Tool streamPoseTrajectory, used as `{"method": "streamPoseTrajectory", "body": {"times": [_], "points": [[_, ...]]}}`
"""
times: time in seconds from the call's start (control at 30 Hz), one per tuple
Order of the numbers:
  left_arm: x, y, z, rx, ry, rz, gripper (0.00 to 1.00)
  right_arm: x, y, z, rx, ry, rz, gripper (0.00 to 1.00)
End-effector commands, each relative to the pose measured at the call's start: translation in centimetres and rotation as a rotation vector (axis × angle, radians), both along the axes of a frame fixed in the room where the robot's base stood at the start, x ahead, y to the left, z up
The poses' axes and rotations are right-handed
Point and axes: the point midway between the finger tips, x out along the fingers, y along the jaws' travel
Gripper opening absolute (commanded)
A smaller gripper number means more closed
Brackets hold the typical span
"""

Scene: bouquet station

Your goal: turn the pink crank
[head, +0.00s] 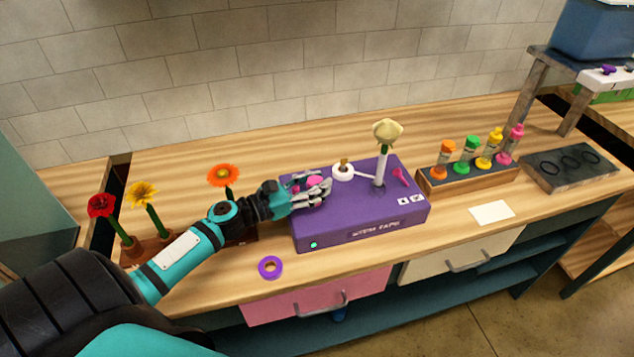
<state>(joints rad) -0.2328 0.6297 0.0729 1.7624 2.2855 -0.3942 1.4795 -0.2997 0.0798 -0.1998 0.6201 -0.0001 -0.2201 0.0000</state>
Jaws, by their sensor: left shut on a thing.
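The purple stem tape machine (365,222) sits on the wooden counter. The pink crank (314,182) is on the left part of its top, partly hidden by my gripper. My left gripper (322,190) reaches in from the left, low over the machine's top, and is shut on the crank. A pale cream flower (387,132) stands upright in the machine, right of the gripper. A white tape roll (343,170) sits behind the gripper. A small pink lever (400,177) is at the machine's right side. My right gripper is not in view.
Red (101,206), yellow (142,194) and orange (222,175) flowers stand near my left arm. A wooden rack (470,185) of coloured bottles and a dark tray (570,168) are to the right.

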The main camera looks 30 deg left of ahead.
Motion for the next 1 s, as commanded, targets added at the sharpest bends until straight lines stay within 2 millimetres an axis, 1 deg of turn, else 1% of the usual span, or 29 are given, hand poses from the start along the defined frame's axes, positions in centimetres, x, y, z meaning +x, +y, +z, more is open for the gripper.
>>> {"method": "streamPoseTrajectory", "body": {"times": [0.03,0.07,0.23,0.27,0.5,0.63,0.77,1.0], "points": [[-0.2,0.0,-0.4,0.002,0.008,-0.001,0.0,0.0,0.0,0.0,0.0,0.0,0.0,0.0],[-0.2,0.0,-0.4,0.002,0.008,-0.001,0.34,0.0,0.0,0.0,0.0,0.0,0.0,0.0],[-0.1,0.0,-0.3,0.001,0.005,0.0,0.56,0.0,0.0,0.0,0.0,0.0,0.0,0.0],[-0.1,0.0,-0.2,0.001,0.004,0.0,0.58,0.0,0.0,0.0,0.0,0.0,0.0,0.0],[-0.1,0.0,-0.1,0.001,0.002,0.001,0.58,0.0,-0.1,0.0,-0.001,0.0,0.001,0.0],[-0.9,0.4,-0.2,0.0,0.003,0.001,0.58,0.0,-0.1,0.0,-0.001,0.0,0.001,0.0],[-2.9,1.3,-0.3,0.0,0.005,0.003,0.58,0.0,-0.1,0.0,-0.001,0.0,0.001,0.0],[-7.6,3.6,-0.3,-0.001,0.006,0.004,0.58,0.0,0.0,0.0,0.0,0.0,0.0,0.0]]}}
